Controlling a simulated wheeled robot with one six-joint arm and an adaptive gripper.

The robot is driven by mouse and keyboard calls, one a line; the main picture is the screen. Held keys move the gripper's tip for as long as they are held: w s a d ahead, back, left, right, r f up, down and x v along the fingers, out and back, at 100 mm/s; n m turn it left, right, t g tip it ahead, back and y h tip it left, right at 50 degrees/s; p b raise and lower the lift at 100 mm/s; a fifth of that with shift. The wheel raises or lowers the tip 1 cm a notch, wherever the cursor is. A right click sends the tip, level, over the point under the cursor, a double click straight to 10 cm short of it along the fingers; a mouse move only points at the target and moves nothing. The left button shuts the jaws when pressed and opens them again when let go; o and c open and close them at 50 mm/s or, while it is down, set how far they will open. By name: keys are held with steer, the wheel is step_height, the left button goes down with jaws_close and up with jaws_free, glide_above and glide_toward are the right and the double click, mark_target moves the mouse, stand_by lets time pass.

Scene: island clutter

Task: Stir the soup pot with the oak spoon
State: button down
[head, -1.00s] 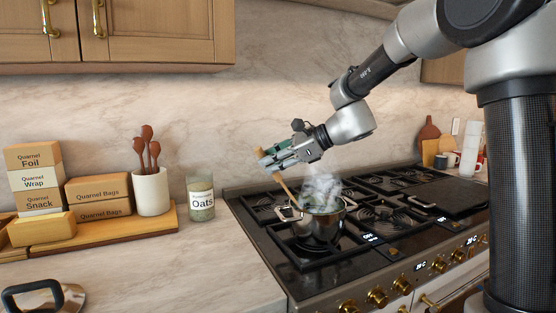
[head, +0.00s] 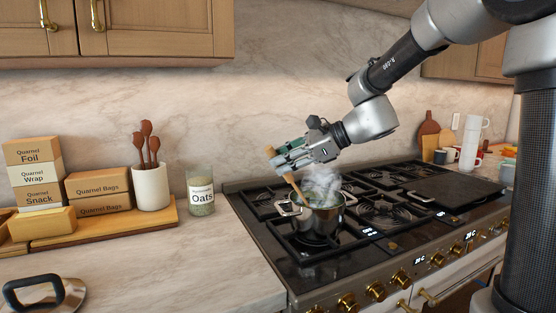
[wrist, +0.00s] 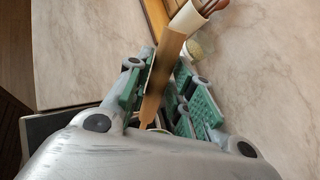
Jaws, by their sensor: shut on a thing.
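The soup pot (head: 318,222) is a steel pot with side handles on the front left part of the stove. Steam rises from it and green soup shows inside. My gripper (head: 277,164) is above and slightly left of the pot. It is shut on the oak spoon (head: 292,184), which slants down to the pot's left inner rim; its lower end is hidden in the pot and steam. In the wrist view the spoon's light wooden handle (wrist: 164,72) lies between the green finger pads of my gripper (wrist: 165,80).
The black stove grates (head: 378,206) spread right of the pot. Left of the stove stand an oats jar (head: 201,196), a white crock (head: 151,187) of brown spoons and several boxes on a board. A pot lid (head: 42,296) lies front left. Mugs and boards stand far right.

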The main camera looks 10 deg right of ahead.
steer(key=w+d, duration=0.5)
stand_by(0.8)
